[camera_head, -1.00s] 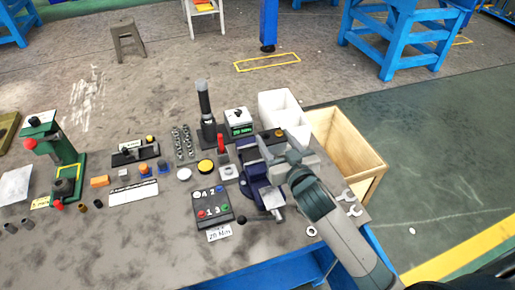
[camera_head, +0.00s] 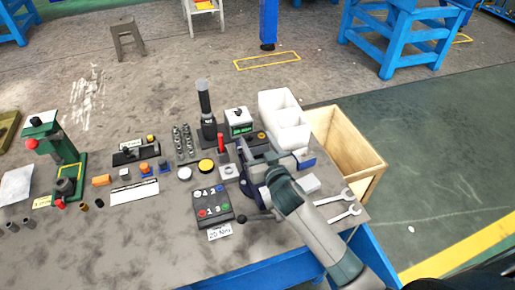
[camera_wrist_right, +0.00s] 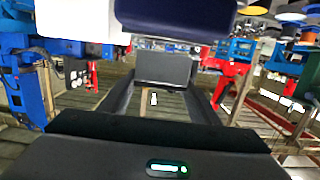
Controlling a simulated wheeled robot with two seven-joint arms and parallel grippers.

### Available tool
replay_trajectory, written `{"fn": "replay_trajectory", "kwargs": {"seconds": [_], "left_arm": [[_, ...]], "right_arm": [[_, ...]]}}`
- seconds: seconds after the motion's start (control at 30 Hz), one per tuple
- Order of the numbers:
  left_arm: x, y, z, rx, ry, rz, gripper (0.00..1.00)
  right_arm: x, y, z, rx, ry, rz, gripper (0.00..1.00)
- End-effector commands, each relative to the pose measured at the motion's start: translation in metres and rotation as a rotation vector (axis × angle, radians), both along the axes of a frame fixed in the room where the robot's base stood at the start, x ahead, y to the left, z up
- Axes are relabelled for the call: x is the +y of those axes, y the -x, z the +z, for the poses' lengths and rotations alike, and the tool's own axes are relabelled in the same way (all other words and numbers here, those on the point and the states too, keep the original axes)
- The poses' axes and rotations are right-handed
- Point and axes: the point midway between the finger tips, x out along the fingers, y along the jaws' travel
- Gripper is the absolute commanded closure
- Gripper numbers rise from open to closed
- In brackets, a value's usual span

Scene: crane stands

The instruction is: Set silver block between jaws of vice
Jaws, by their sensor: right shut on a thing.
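The dark blue vice (camera_head: 252,172) stands near the right end of the workbench. My right arm reaches in from the lower right, and its gripper (camera_head: 272,160) is at the vice, partly covering its jaws. In the right wrist view, the fingers of my right gripper (camera_wrist_right: 162,82) are shut on a grey, box-shaped piece that looks like the silver block (camera_wrist_right: 163,68), in shadow. A dark blue rounded body (camera_wrist_right: 175,22) is close above it. Whether the block sits between the jaws is hidden in the head view. My left gripper is not in view.
White bins (camera_head: 284,110) and a wooden crate (camera_head: 350,150) stand behind and right. A button panel (camera_head: 212,204) lies left of the vice.

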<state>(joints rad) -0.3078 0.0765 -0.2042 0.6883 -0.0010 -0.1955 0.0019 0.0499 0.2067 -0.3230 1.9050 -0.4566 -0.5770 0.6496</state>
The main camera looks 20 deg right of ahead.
Motion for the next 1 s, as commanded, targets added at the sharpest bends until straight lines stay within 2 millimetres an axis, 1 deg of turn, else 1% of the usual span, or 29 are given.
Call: {"fn": "replay_trajectory", "kwargs": {"seconds": [0.13, 0.27, 0.63, 0.83, 0.87, 0.9, 0.93, 1.0], "left_arm": [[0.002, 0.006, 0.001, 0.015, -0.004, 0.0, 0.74], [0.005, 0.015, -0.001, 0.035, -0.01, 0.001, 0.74], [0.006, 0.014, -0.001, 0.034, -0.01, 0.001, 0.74], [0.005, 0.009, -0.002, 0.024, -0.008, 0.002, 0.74], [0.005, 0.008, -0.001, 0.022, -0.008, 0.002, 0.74], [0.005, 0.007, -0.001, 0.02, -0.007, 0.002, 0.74], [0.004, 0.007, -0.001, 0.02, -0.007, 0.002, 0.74], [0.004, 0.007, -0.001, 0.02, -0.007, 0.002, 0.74]], "right_arm": [[0.0, 0.0, -0.016, -0.001, 0.001, -0.001, 0.9], [0.0, 0.0, -0.026, -0.003, 0.001, 0.001, 0.9], [0.0, 0.0, -0.027, -0.004, 0.0, 0.001, 0.9], [0.0, 0.0, -0.029, -0.003, 0.0, 0.001, 0.9], [0.0, 0.0, -0.031, 0.0, 0.0, 0.0, 0.37], [0.0, 0.0, -0.031, 0.001, 0.0, 0.0, 0.27], [0.0, 0.0, -0.031, 0.001, 0.0, 0.0, 0.25], [0.0, 0.0, -0.031, 0.001, 0.0, 0.0, 0.25]]}}
